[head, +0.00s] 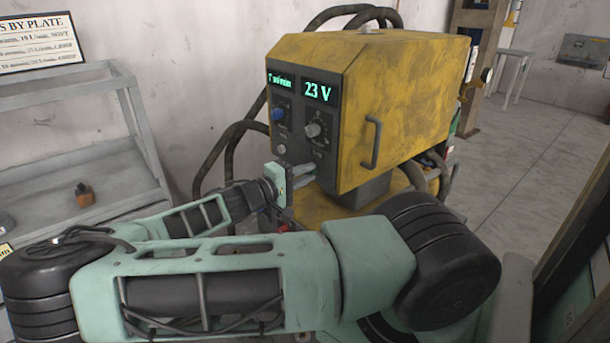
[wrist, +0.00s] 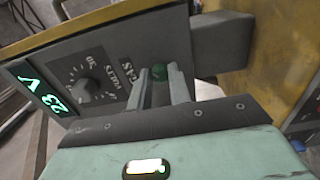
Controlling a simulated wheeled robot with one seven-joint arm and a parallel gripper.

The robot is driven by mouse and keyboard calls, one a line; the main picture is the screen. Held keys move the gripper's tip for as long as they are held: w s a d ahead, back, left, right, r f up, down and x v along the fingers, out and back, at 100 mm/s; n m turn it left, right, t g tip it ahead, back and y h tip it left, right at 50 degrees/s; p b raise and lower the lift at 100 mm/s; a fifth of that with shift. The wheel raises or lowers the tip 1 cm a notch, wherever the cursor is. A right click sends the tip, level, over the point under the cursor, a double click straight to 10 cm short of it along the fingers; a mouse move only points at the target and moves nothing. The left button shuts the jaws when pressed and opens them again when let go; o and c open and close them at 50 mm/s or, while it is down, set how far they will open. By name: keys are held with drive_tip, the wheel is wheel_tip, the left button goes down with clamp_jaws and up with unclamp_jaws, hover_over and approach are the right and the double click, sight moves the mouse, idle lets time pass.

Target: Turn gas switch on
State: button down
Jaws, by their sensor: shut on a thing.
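The yellow welding machine (head: 400,95) has a dark front panel, and its displays are lit, one reading 23 V (head: 319,92). In the head view my gripper (head: 312,174) reaches the lower part of the panel, and the switch is hidden there. I cannot tell the switch's position from its look.
Dark cables (head: 232,140) loop behind the machine. A grey shelf (head: 75,130) stands at left. Open floor (head: 540,130) lies at right.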

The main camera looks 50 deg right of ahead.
drive_tip(key=shift+f, duration=0.1)
drive_tip(key=c, duration=1.3)
unclamp_jaws()
drive_tip(key=b+v, duration=0.2)
drive_tip(key=v, duration=1.5)
drive_tip(key=shift+a, duration=0.25)
drive_tip(key=shift+s, duration=0.1)
